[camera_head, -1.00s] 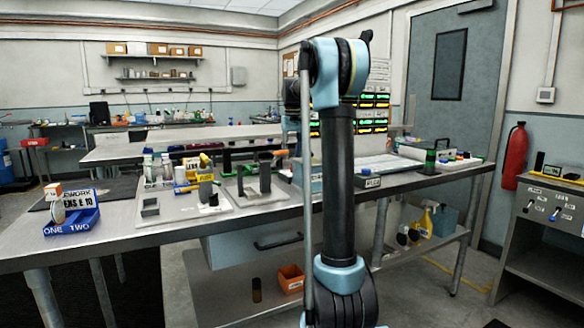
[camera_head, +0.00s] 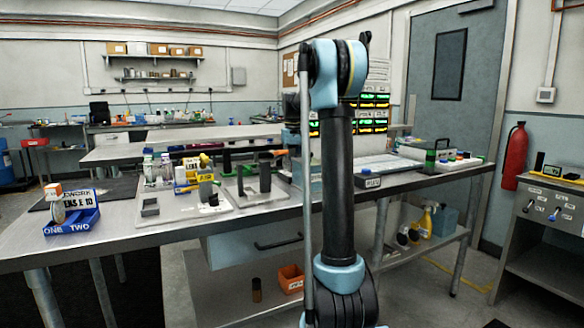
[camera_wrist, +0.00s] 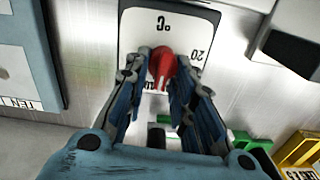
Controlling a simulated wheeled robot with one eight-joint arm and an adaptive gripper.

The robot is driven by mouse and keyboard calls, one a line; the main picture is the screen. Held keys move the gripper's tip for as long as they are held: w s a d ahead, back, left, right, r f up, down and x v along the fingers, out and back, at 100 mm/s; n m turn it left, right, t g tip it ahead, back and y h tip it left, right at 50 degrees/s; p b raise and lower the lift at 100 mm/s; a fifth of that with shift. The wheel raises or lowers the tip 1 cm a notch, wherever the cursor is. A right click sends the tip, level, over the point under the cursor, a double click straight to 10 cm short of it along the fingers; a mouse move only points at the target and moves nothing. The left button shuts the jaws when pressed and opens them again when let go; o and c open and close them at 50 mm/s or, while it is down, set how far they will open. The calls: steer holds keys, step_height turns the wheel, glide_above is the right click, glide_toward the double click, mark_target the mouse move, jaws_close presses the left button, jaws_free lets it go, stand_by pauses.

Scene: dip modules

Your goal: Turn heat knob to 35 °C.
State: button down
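The red heat knob (camera_wrist: 163,64) shows in the wrist view on a white dial plate (camera_wrist: 182,24) marked "°C" and "20", which appear upside down. A pale line on the knob points down in the picture. My gripper (camera_wrist: 164,68) has one finger on each side of the knob, with the tips very close to it. I cannot tell whether both tips press on it. The figures below the knob are partly covered by the fingers. In the head view I cannot make out the knob or the gripper; my arm stands in front of that part of the bench.
In the wrist view a blue-grey panel (camera_wrist: 22,55) is at left, a dark-fronted white block (camera_wrist: 290,45) at upper right, and green (camera_wrist: 240,138) and yellow (camera_wrist: 298,150) items at lower right. In the head view a steel bench (camera_head: 130,240) carries several trays and boxes.

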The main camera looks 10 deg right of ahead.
steer(key=shift+a+n, duration=0.2)
steer(key=shift+n, duration=1.7)
steer(key=c, duration=1.5)
jaws_free()
steer(key=shift+r, duration=0.1)
step_height(320, 180, up, 12)
steer(key=shift+f, duration=0.1)
